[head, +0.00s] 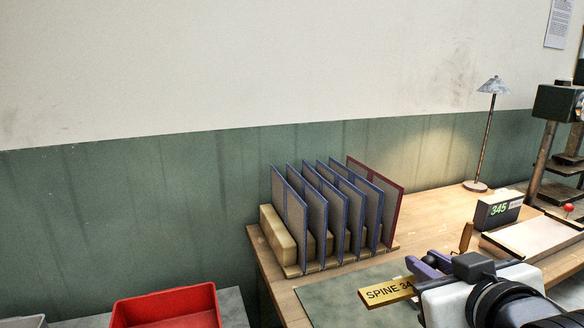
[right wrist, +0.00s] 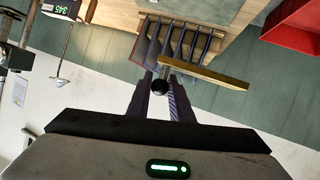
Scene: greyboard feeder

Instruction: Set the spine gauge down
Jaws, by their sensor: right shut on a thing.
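In the right wrist view the gauge (right wrist: 215,78) sticks out to the right from a black round knob (right wrist: 160,87) between the fingertips (right wrist: 160,84). In the head view it overlaps the dark green mat (head: 345,300); I cannot tell how high above the mat it is. My left gripper is out of view.
A wooden rack (head: 281,237) holds several upright grey boards edged in blue or red, behind the gauge. A display (head: 498,210) reads 345. A lamp (head: 487,130), a pale board on a fixture (head: 530,236) and a press (head: 556,103) stand right. A red bin (head: 166,308) is left.

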